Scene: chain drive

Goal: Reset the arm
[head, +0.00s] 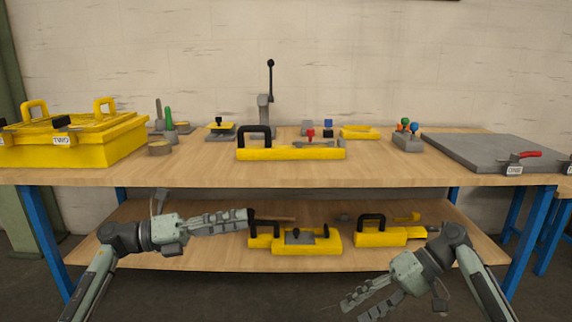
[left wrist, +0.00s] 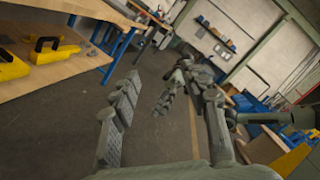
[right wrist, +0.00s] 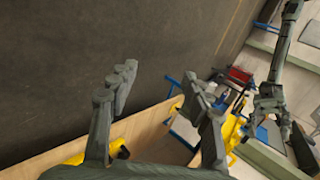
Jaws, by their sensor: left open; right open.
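My left gripper (head: 250,217) is in front of the workbench at the height of its lower shelf, fingers pointing right in the head view. In the left wrist view its two fingers (left wrist: 160,105) are spread and empty, with floor between them. My right gripper (head: 362,303) is lower, in front of the bench at the right, fingers pointing left and down. In the right wrist view its fingers (right wrist: 160,95) are apart with nothing between them. Neither gripper touches any object that I can see.
The wooden workbench (head: 200,170) carries a yellow box (head: 60,150), a yellow tool with a black handle (head: 290,154), small fixtures and a grey plate (head: 490,152). Yellow tools (head: 305,243) lie on the lower shelf (head: 210,262). The floor before the bench is clear.

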